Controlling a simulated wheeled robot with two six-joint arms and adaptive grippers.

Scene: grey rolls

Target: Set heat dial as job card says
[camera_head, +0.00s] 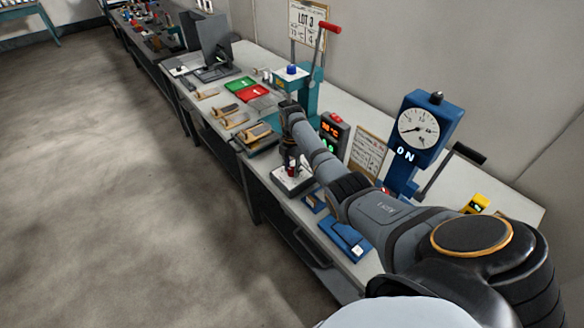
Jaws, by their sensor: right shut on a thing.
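My right arm comes in from the lower right and reaches over the bench. My right gripper (291,163) points down and is shut on a small dark red piece (292,171), just above a pale square base (294,187). The gripper hides most of this piece, so I cannot tell whether it is the heat dial. A dark control box with a lit red and green display (333,130) stands just right of the gripper. A card headed LOT 3 (308,22) hangs at the back, and a printed card (367,152) stands beside the box. My left gripper is not in view.
A blue gauge stand (426,118) with a lever stands on the right. A teal press (309,88) with a red handle stands behind the gripper. Green (240,84) and red (252,93) trays lie farther along the bench. The floor at left is clear.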

